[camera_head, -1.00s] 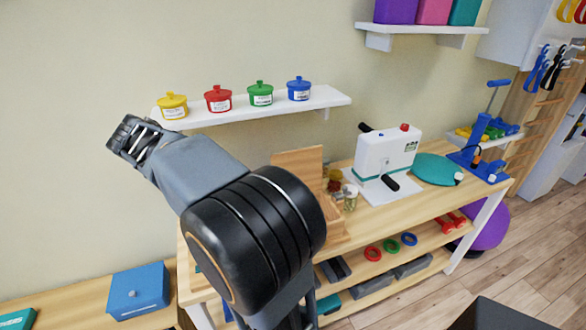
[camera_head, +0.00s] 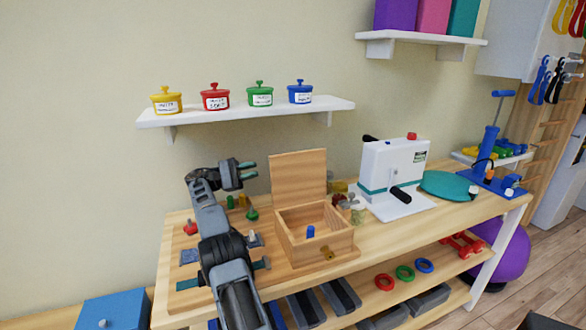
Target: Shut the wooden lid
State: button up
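A wooden box (camera_head: 330,245) sits on the bench with a brass-coloured catch on its front. Its wooden lid (camera_head: 299,178) stands open, upright at the back edge. A small blue object (camera_head: 310,231) is inside the box. My gripper (camera_head: 250,170) is left of the raised lid, apart from it, with its fingers pointing right toward it. The two teal-tipped fingers show a gap with nothing between them.
A white press-like machine (camera_head: 393,170) and small jars (camera_head: 357,213) stand right of the box. Small coloured pieces (camera_head: 190,227) lie on the bench around my arm. A wall shelf (camera_head: 240,112) with lidded pots is above. There is free air above the box.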

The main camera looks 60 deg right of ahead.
aim_at(293, 160)
jog(key=p+x, duration=1.4)
jog(key=p, duration=0.2)
jog(key=shift+a+f, duration=0.1)
dwell(0.3)
grip_shut()
